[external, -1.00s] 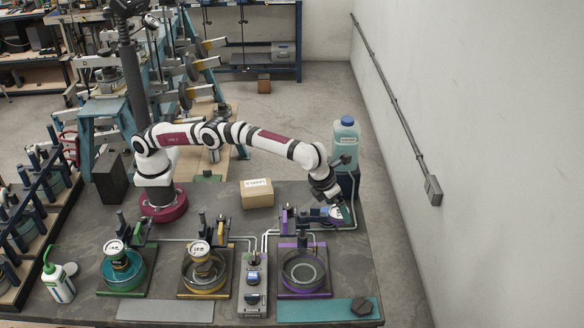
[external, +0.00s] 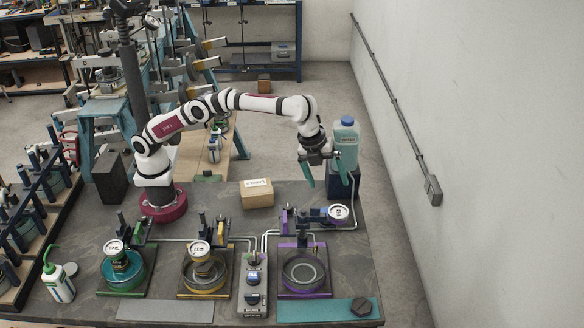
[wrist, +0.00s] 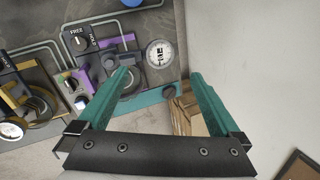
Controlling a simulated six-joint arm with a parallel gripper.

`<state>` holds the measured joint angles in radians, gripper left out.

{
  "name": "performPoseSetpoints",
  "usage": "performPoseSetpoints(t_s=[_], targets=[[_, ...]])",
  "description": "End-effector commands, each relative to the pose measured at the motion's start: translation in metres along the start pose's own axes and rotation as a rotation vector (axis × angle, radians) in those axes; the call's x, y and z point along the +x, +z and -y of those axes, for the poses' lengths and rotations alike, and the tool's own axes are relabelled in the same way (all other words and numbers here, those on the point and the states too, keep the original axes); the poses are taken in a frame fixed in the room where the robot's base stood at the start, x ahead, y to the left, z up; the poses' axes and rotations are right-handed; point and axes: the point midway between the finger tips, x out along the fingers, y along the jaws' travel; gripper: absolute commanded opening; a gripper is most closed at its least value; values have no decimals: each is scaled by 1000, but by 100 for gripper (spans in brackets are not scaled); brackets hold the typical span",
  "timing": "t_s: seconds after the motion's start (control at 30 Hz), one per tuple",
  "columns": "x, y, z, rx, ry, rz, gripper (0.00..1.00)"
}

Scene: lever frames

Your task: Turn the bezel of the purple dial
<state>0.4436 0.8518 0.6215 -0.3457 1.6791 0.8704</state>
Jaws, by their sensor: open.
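The purple dial (external: 338,212) is a round white-faced gauge on a dark arm that reaches right from the purple station's post. Its face is in full view and nothing touches it. In the wrist view the dial (wrist: 160,53) lies beyond and roughly between my fingertips, its dark markings too small to read. My gripper (external: 322,178) hangs above the dial and a little behind it, clear of it, with its two teal fingers apart and nothing between them. The wrist view also shows both fingers spread and empty.
The purple station's glass dish (external: 305,270) stands in front of the dial. A blue-capped bottle (external: 345,142) is close to my gripper's right. A cardboard box (external: 257,194) lies left of the dial. Yellow (external: 201,278) and green (external: 124,272) stations stand further left. A wall is at right.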

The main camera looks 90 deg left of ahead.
Motion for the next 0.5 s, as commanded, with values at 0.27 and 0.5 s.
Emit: performPoseSetpoints(t_s=[0.27, 0.5], targets=[[-48, 33, -18, -1213, 49, -222, 100], [-19, 28, -18, -1332, 71, -237, 100]])
